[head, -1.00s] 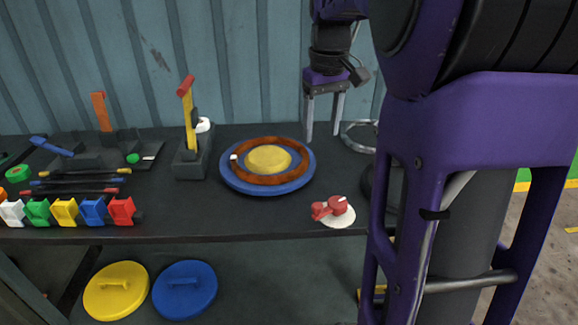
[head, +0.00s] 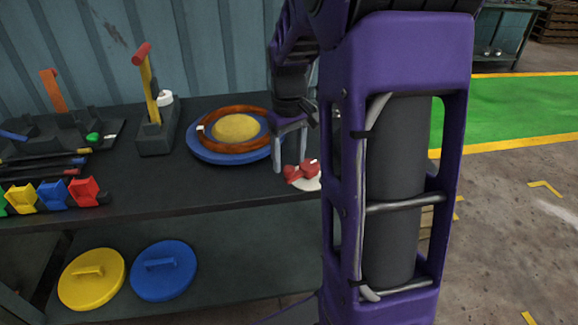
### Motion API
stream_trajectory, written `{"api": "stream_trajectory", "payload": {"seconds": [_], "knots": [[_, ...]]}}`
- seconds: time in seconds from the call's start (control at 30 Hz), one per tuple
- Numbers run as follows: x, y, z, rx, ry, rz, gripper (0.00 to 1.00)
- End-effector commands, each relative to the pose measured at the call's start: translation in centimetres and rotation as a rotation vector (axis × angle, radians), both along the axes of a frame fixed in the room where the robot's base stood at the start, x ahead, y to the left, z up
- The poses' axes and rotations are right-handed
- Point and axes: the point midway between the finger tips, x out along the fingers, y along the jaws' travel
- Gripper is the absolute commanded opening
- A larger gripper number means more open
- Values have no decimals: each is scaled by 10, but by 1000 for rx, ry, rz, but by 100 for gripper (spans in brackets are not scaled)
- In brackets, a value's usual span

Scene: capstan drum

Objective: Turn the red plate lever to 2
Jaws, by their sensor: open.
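The red lever (head: 298,173) sits on a round white plate (head: 309,184) near the front edge of the dark bench. Any numbers on the plate are too small to read. My gripper (head: 290,164) is open and points down, with its fingertips right by the lever in the picture. The left finger shows just left of the lever, and the other finger ends near its back. I cannot tell whether the lever is between the fingers or in front of them. My own arm and column hide the bench to the right.
A blue disc with a brown ring (head: 210,150) lies just left of my gripper. A yellow lever with a red grip (head: 150,85) stands on a dark base farther left. Several coloured holders (head: 53,195) line the front left. Yellow (head: 91,281) and blue (head: 165,272) lids are below.

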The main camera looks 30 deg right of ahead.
Motion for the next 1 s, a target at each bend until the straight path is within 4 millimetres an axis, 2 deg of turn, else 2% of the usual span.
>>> {"api": "stream_trajectory", "payload": {"seconds": [0.1,0.2,0.5,0.87,1.0], "knots": [[0,0,-14,1,2,0,64],[0,0,-19,0,1,0,64],[0,0,-20,0,0,0,64],[0,0,-20,0,0,0,0],[0,0,-20,0,0,0,0]]}}
